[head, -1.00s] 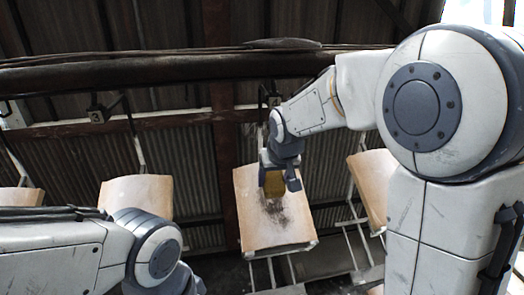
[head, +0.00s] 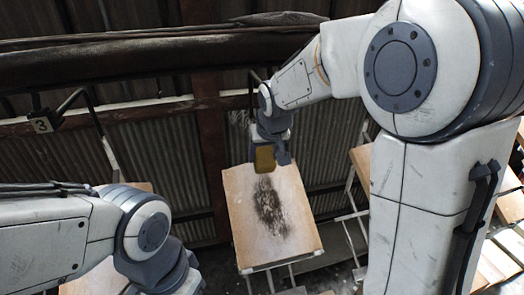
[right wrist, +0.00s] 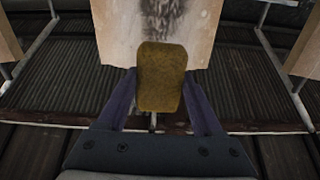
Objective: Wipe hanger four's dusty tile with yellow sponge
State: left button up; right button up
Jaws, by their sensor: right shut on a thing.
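The tile (head: 295,225) hangs in the middle of the head view, pale wood-coloured with a dark dusty smudge down its centre. It also shows at the top of the right wrist view (right wrist: 118,40). My right gripper (head: 272,157) is shut on the yellow sponge (head: 264,158), at the tile's upper edge in the head view. In the right wrist view the sponge (right wrist: 161,78) sits between the two fingers and overlaps the tile's edge; I cannot tell whether it touches. The tile's hanger number is hidden. My left arm is at lower left; its fingers are out of view.
A hanger marked 3 (head: 42,122) hangs to the left, its tile partly behind my left arm. Another tile (head: 362,168) is at the right, partly behind my right arm. A dark overhead rail (head: 150,62) crosses above. Corrugated wall stands behind.

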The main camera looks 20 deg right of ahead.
jog(key=x, duration=0.1)
jog(key=b+x, duration=0.1)
jog(key=x, duration=0.1)
jog(key=shift+w+a+f+b, duration=0.15)
jog(key=shift+a+b, duration=0.15)
jog(key=shift+b+x, duration=0.5)
jog(key=shift+x, duration=0.5)
jog(key=shift+b+x, duration=0.55)
jog(key=shift+x, duration=0.45)
